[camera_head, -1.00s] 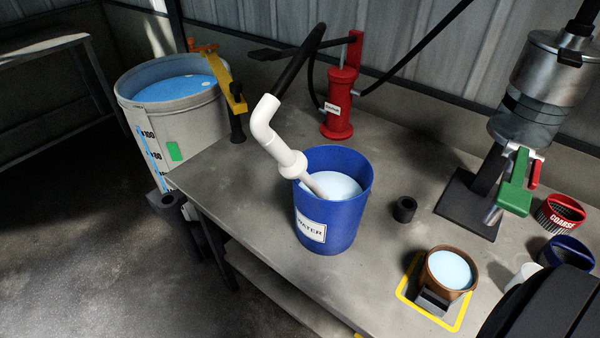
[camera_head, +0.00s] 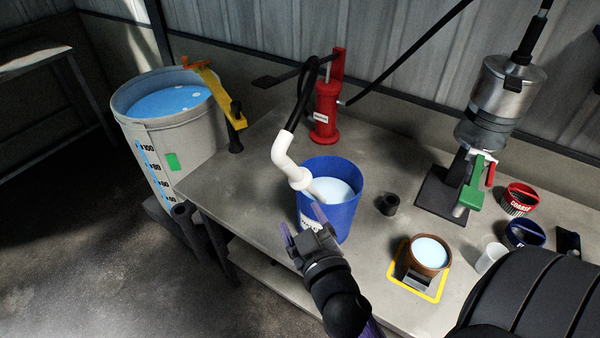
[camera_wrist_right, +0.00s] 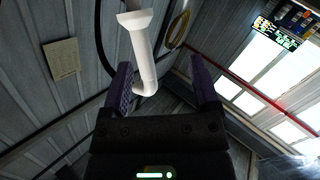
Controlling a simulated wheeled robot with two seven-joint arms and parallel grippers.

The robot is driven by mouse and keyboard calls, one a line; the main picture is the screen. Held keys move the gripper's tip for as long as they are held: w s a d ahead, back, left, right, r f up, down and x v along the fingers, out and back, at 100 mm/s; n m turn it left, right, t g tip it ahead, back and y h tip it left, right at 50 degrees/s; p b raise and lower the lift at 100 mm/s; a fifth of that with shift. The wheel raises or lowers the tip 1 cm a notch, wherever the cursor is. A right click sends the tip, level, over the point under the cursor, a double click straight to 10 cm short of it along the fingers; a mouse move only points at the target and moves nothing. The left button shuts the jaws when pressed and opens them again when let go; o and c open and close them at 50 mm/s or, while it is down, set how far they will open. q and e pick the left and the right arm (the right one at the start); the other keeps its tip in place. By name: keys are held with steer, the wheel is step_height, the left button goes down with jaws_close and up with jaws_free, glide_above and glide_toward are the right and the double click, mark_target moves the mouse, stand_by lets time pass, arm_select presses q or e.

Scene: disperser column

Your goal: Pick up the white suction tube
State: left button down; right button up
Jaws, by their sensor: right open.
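The white suction tube (camera_head: 285,159) is a bent white pipe on a black hose. It leans in the blue water bucket (camera_head: 339,211), its lower end in the pale liquid. In the right wrist view the tube (camera_wrist_right: 142,60) shows beyond the fingers, its bend near the left finger. My right gripper (camera_head: 301,222) is open and empty, in front of the bucket and below the tube; its fingers point up toward the tube. In the right wrist view the gripper (camera_wrist_right: 162,82) has its two purple fingers spread. Whether it touches the bucket is unclear. My left gripper is not in view.
A red hand pump (camera_head: 325,108) stands behind the bucket. A large grey drum (camera_head: 190,135) of blue liquid stands left. On the table (camera_head: 262,213) are a black ring (camera_head: 389,204), a brown cup (camera_head: 430,254) and a metal column (camera_head: 495,100).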

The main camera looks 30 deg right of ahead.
mark_target(295, 177)
steer(key=shift+t+h, duration=0.4)
steer(key=shift+t, duration=0.1)
steer(key=w+d+r, duration=0.1)
steer(key=w, duration=0.2)
steer(key=w+d+r, duration=0.1)
steer(key=w, duration=0.2)
steer(key=w+d+p, duration=0.1)
steer(key=w+d, duration=0.1)
steer(key=w, duration=0.1)
steer(key=shift+w+r, duration=0.1)
steer(key=shift+r, duration=0.3)
jaws_close()
